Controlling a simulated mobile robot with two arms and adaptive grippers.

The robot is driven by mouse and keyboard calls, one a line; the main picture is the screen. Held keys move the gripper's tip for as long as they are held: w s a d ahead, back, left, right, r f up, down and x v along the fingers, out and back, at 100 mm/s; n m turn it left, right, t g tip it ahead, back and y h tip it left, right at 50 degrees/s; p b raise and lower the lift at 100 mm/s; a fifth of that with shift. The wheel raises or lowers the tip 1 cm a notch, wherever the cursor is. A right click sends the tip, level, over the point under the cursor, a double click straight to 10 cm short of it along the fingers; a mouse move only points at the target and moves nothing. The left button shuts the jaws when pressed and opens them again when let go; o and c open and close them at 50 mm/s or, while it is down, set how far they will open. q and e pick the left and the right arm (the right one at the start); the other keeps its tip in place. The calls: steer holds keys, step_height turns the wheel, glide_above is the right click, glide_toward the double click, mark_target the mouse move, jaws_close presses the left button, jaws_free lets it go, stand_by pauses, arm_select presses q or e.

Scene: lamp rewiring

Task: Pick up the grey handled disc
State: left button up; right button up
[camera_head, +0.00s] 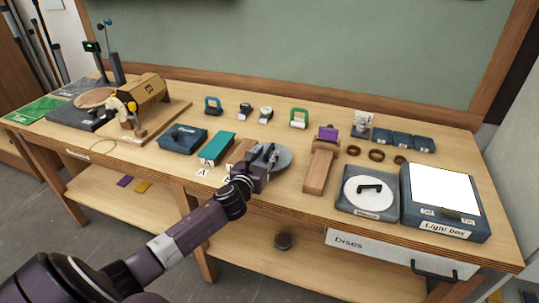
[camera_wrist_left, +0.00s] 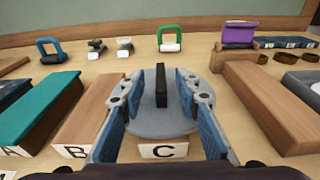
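In the head view the disc (camera_head: 284,158) is partly hidden by my left gripper (camera_head: 264,154). In the left wrist view my left gripper (camera_wrist_left: 163,92) is open. Its blue-padded fingers are on either side of the handle, with a gap on each side. My right gripper is in neither view.
A wooden block (camera_wrist_left: 93,110) by label B and a teal-topped block (camera_head: 216,148) by label A lie to the left. A long wooden block (camera_head: 320,166) lies to the right. Further right are a white disc (camera_head: 356,193) with a black handle and a light box (camera_head: 444,191).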

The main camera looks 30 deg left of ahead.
arm_select(q)
steer(key=shift+x, duration=1.45)
steer(key=shift+r, duration=0.1)
jaws_close()
